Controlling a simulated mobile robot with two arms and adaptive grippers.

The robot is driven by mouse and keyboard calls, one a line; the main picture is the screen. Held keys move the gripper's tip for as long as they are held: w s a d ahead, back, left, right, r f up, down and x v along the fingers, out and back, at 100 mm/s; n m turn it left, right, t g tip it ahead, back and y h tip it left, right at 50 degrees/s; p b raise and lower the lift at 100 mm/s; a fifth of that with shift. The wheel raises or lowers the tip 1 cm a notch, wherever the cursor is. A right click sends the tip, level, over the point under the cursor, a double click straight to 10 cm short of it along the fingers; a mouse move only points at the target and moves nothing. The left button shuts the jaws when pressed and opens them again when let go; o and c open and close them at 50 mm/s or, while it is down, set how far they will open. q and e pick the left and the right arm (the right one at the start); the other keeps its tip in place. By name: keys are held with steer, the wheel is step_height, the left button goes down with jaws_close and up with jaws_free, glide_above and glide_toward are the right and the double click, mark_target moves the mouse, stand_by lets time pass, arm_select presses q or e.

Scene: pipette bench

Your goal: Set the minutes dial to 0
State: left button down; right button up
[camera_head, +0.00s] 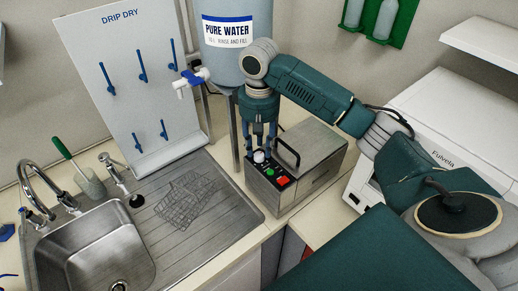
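The minutes dial appears to be the white knob (259,156) on the dark control panel of a metal box (312,155). My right gripper (260,152) points down over this panel from above. Its fingers are apart, one on each side of the knob, with a small gap visible. I cannot tell whether either fingertip touches the knob. The dial's markings are too small to read, so its setting cannot be told. My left gripper is not in view.
The box has a black handle (287,153), a green button (268,172) and a red part (282,182). A water tank (228,50) stands behind my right gripper. A sink (95,250) with a wire basket (186,200) lies left. A white machine (440,125) stands right.

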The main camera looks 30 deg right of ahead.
mark_target(259, 157)
steer(key=shift+f, duration=1.25)
jaws_close()
steer(key=shift+n, duration=3.1)
steer(key=shift+r, duration=0.1)
